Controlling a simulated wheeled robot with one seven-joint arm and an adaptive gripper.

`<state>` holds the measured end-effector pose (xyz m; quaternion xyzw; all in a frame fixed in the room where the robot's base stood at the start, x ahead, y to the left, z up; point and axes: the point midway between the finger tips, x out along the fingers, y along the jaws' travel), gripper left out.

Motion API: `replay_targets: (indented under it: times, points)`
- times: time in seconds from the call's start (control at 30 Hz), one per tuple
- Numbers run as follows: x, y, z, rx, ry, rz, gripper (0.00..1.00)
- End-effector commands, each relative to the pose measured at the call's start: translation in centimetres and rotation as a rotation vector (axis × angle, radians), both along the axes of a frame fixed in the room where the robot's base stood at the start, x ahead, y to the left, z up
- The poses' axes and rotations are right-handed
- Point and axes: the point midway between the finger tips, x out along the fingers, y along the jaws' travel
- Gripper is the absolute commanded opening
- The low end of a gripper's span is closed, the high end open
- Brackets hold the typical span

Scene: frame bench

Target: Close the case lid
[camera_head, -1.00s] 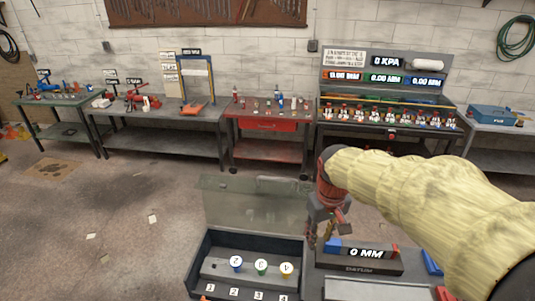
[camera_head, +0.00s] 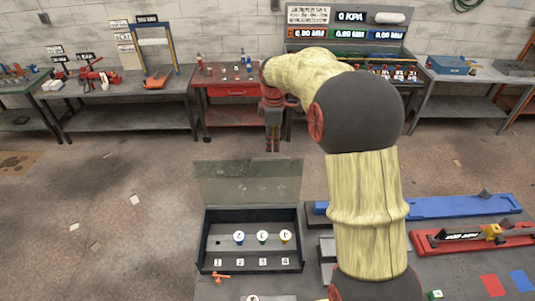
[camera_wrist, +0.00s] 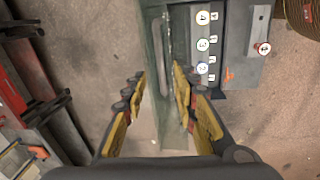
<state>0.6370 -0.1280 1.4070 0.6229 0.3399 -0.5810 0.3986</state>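The case (camera_head: 300,240) stands open on the bench in front of me. Its translucent grey-green lid (camera_head: 235,180) stands up along the back edge. Blue, green and yellow pegs with white numbered tops sit in a row inside, above labels 1 to 4. My gripper (camera_head: 273,148) points down at the lid's top edge, towards its right end. In the wrist view, my gripper (camera_wrist: 160,75) is open, with yellow-padded fingers on either side of the lid (camera_wrist: 155,60). Contact with the lid cannot be told. The case (camera_wrist: 233,50) lies to the right there.
A small orange part (camera_head: 220,277) is at the case's front left. A blue rail (camera_head: 460,206) and a red fixture (camera_head: 470,240) lie on the bench to the right, beyond my arm. A red workbench (camera_head: 230,91) and other benches line the back wall.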

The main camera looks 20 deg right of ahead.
Motion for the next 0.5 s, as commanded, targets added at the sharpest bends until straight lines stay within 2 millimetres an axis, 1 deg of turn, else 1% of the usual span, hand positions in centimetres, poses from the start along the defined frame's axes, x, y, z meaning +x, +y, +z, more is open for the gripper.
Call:
replay_targets:
  times: [0.13,0.23,0.37,0.5]
  points:
    - [-0.1,0.0,-0.1,-0.006,0.006,0.066,0.29]
    - [0.0,0.0,-0.8,-0.006,0.007,0.076,0.29]
    - [0.0,0.0,-2.5,-0.005,0.009,0.075,0.29]
    - [0.3,-0.1,-4.6,-0.006,0.008,0.074,0.29]
